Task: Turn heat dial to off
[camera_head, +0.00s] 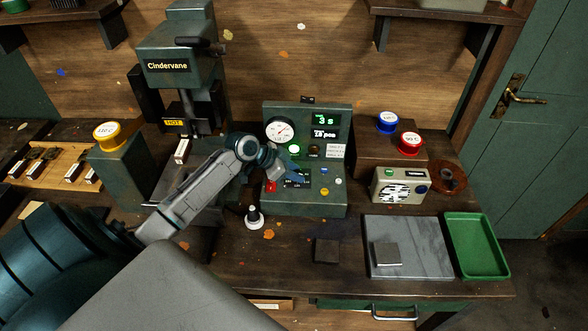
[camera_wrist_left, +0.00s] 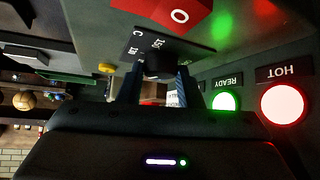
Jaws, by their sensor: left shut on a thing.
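The control panel (camera_head: 335,196) stands on the bench, with a round gauge and a green display on its upper part. The heat dial (camera_wrist_left: 160,64) is a dark knob on a black plate (camera_wrist_left: 138,43) with white markings, seen in the left wrist view. My left gripper (camera_wrist_left: 158,84) is shut on the knob, one finger on each side. In the head view my left gripper (camera_head: 294,175) reaches the panel and covers most of the dial. The dial's exact pointed setting cannot be read. My right gripper is not in view.
A red switch marked O (camera_wrist_left: 180,12) is beside the dial plate. The green READY light (camera_wrist_left: 224,101) and the HOT light (camera_wrist_left: 283,104) are lit. A black-handled stamp (camera_head: 254,216) stands in front of the panel. A press (camera_head: 180,65) stands to the left.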

